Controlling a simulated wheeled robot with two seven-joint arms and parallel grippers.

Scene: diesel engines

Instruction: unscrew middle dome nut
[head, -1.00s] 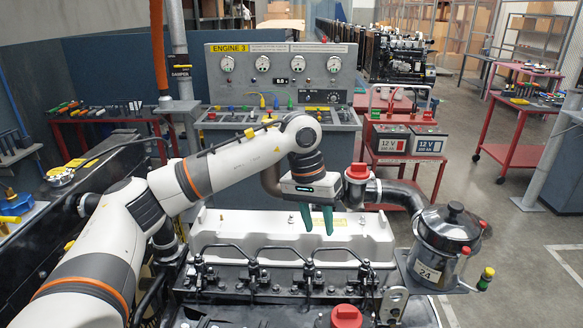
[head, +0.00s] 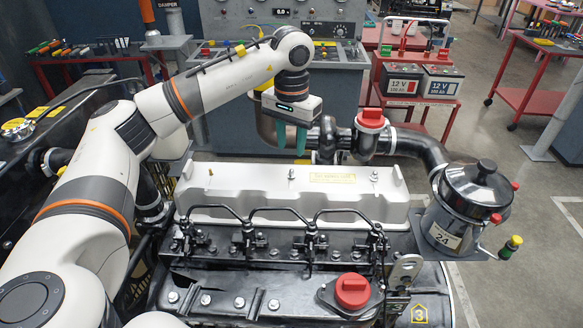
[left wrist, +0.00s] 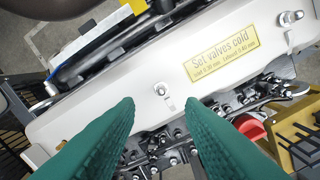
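The middle dome nut (head: 291,174) is a small silver fitting on top of the long white valve cover (head: 240,198). In the left wrist view the nut (left wrist: 161,90) sits on a washer near the picture's middle. My left gripper (head: 291,152) is open and empty, its green fingers pointing down. In the head view its tips show just above the middle nut; in the left wrist view the nut lies beyond the gap between the fingertips (left wrist: 157,103), apart from them. Another nut (head: 374,175) sits at the cover's right end. My right gripper is out of view.
A red cap (head: 371,118) on a black pipe stands behind the cover, right of my gripper. Fuel lines and injectors (head: 312,243) run along the cover's front. A silver canister (head: 468,205) stands at the right. A yellow label (head: 332,178) marks the cover.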

